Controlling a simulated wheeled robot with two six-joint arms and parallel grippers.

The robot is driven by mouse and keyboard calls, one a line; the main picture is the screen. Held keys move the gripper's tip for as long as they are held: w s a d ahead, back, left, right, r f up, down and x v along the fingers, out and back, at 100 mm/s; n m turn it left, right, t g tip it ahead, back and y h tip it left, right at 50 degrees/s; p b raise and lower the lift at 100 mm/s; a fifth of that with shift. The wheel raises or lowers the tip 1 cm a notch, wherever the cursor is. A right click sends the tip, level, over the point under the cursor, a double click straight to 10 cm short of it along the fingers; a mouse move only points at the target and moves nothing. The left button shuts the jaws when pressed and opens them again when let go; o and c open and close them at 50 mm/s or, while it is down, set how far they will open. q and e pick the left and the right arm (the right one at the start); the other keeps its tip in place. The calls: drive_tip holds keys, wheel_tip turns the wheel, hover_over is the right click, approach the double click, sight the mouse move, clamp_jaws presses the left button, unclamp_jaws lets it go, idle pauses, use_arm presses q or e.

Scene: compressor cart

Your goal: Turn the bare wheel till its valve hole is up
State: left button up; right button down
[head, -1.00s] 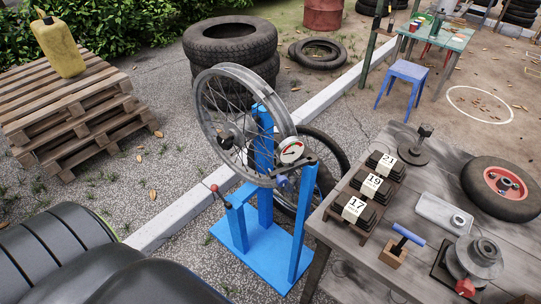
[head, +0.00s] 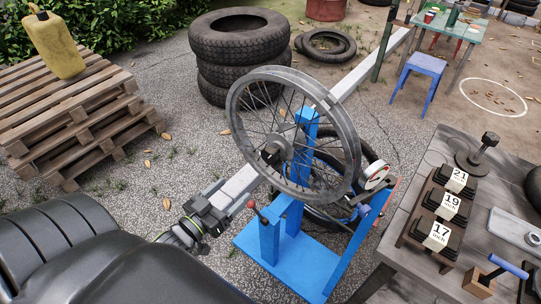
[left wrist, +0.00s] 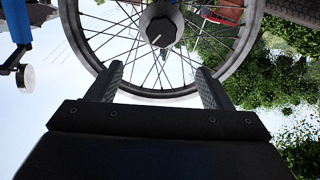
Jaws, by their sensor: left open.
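The bare wheel (head: 240,120), a grey rim with thin spokes and no tyre, stands upright on the blue stand (head: 270,248). I cannot make out its valve hole. My left gripper (head: 218,202) is left of the stand, below and left of the wheel. In the left wrist view the wheel (left wrist: 85,50) fills the upper middle, with its dark hub (left wrist: 160,24) at the top. My left gripper's fingers (left wrist: 157,80) are spread and point at the near part of the rim, with nothing held. I cannot tell whether they touch it. My right gripper is out of view.
A round gauge (head: 376,175) sits at the wheel's right side. A red-knobbed lever (head: 252,205) rises at the stand's front. A workbench (head: 405,275) with numbered blocks stands right. Stacked tyres (head: 240,50) and a wooden pallet (head: 90,110) stand behind and left.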

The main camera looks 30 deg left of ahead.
sight(268, 158)
use_arm(q)
drive_tip(key=w+p, duration=0.1)
drive_tip(key=w, duration=0.4)
drive_tip(key=w+p, duration=0.1)
drive_tip(key=w, duration=0.4)
drive_tip(key=w+d+p, duration=0.1)
drive_tip(key=w, duration=0.5)
drive_tip(key=shift+p, duration=0.35)
drive_tip(key=shift+w, duration=0.5)
